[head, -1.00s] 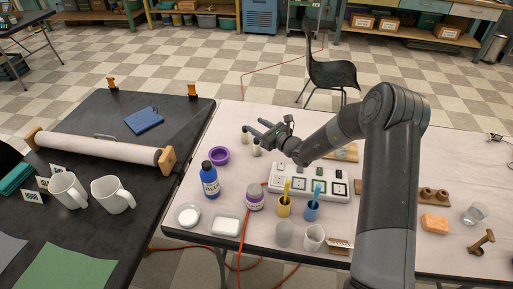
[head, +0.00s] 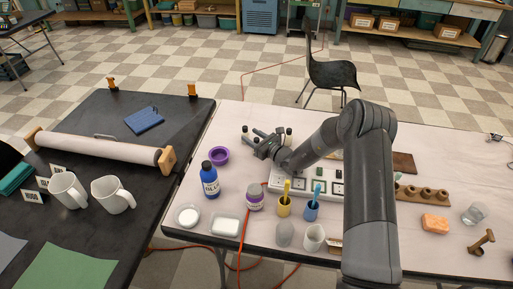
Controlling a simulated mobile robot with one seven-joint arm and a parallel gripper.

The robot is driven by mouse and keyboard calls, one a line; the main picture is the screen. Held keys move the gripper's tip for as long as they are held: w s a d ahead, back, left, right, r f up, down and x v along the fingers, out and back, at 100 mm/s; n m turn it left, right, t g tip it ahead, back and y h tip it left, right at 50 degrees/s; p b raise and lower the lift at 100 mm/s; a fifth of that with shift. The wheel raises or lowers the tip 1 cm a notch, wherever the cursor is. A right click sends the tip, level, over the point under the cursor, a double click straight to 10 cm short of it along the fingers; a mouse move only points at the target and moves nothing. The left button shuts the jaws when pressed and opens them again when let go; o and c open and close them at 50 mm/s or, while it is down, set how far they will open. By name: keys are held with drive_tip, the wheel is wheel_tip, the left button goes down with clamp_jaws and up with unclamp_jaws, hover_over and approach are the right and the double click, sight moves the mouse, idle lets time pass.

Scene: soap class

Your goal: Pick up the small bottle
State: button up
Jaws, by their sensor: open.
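Small pale bottles with dark caps stand toward the back of the white table. One small bottle (head: 245,133) shows just left of my gripper (head: 254,138). What looks like another small pale bottle (head: 289,137) shows behind the right side of my gripper. My gripper is open, its fingers pointing left and back, low over the table. I cannot tell whether anything stands between the fingers; the hand hides that spot.
A purple bowl (head: 219,158) sits left of my gripper. A white switch panel (head: 315,186) lies below my arm, with a yellow cup (head: 284,206) and a blue cup (head: 312,210) in front. A black table (head: 150,190) with mugs adjoins on the left.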

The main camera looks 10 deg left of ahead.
clamp_jaws()
idle(0.4)
